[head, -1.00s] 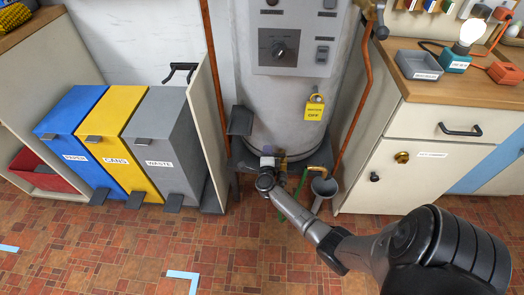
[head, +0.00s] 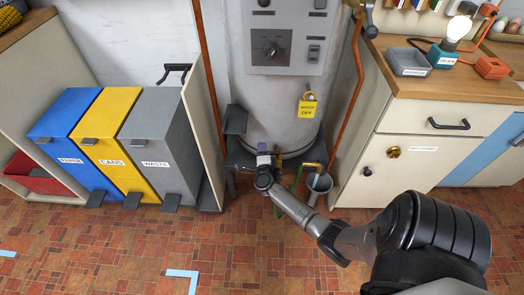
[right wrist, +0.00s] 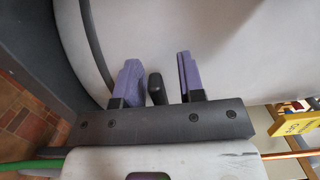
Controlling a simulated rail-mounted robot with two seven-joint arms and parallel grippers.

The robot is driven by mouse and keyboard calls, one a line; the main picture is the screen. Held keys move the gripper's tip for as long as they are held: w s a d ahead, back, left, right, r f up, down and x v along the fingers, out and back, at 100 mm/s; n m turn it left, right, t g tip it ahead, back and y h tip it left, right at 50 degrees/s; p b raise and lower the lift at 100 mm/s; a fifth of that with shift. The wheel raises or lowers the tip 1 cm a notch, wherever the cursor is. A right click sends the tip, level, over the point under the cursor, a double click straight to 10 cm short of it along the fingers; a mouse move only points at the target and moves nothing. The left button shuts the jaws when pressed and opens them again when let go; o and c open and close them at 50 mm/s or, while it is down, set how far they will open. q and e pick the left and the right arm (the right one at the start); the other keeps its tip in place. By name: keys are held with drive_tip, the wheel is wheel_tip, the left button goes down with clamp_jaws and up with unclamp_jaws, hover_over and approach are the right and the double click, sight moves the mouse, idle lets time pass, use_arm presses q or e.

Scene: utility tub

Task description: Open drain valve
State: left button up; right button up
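The grey tank (head: 285,118) stands at the centre back of the head view, with a yellow tag on its front. My right gripper (head: 264,158) is low at the tank's base, beside the brass outlet pipe (head: 311,165). In the right wrist view my right gripper (right wrist: 158,76) has its two purple fingers apart. A dark, upright lever (right wrist: 156,91) stands between them, with a gap showing on both sides. It looks like the drain valve's handle. The valve body is hidden by my gripper in the head view. My left gripper is not in view.
A grey funnel (head: 319,184) stands under the outlet, right of my gripper. A green hose (head: 277,209) runs close behind my wrist. A white panel (head: 202,130) and bins (head: 158,145) are on the left, a cabinet (head: 398,160) on the right. The floor in front is clear.

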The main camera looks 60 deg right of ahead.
drive_tip(key=shift+s+a+r+p, duration=0.1)
drive_tip(key=shift+s+a+p, duration=0.2)
drive_tip(key=shift+a+p, duration=0.15)
drive_tip(key=p+v, duration=0.4)
drive_tip(key=v, duration=0.8)
drive_tip(key=shift+s+a, duration=0.2)
drive_tip(key=shift+a, duration=0.15)
